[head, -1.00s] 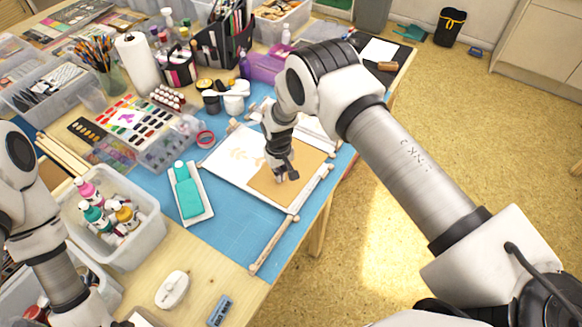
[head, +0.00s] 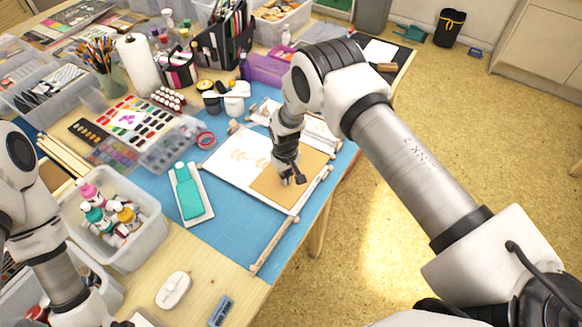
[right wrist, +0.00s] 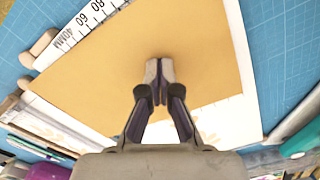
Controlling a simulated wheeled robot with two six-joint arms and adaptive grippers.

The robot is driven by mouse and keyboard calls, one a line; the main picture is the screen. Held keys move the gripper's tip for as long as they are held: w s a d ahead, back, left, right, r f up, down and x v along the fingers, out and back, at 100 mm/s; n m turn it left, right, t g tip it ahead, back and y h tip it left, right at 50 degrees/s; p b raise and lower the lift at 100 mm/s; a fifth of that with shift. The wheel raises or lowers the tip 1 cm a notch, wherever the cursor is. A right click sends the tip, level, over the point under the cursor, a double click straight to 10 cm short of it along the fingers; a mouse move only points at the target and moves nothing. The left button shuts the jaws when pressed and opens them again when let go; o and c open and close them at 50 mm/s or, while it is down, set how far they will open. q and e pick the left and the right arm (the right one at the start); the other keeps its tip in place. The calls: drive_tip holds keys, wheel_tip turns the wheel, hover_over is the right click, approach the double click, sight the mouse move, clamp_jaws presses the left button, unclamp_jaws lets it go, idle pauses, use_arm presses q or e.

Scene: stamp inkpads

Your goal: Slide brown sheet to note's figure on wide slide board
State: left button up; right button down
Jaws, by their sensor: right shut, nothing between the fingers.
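The brown sheet (head: 272,186) lies flat over the right part of a white board (head: 222,160) with pale leaf-like prints showing to its left. In the right wrist view the sheet (right wrist: 205,45) fills the middle, beside a white scale strip (right wrist: 88,22) with 40MM, 60 and 80 marks. My right gripper (head: 298,179) is shut and empty, with its fingertips (right wrist: 159,72) pointing down over the sheet. I cannot tell whether they touch it. My left arm shows at the left edge, but its gripper is out of view. I cannot make out the note.
Light rails (head: 272,245) lie around the board on a blue mat (head: 235,230). A teal bottle (head: 188,192) lies on a white tray to the left.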

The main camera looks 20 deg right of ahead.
use_arm(q)
drive_tip(key=shift+r, duration=0.15)
use_arm(e)
drive_tip(key=shift+s+d, duration=0.3)
drive_tip(key=shift+d, duration=0.15)
drive_tip(key=shift+d, duration=0.15)
drive_tip(key=shift+s+d, duration=0.2)
drive_tip(key=shift+s, duration=0.05)
drive_tip(key=shift+d, duration=0.1)
drive_tip(key=shift+s+d, duration=0.1)
drive_tip(key=shift+s, duration=0.05)
use_arm(q)
drive_tip(key=shift+r, duration=0.1)
use_arm(e)
drive_tip(key=shift+d, duration=0.2)
drive_tip(key=shift+s+d, duration=0.25)
drive_tip(key=shift+d, duration=0.05)
idle(0.3)
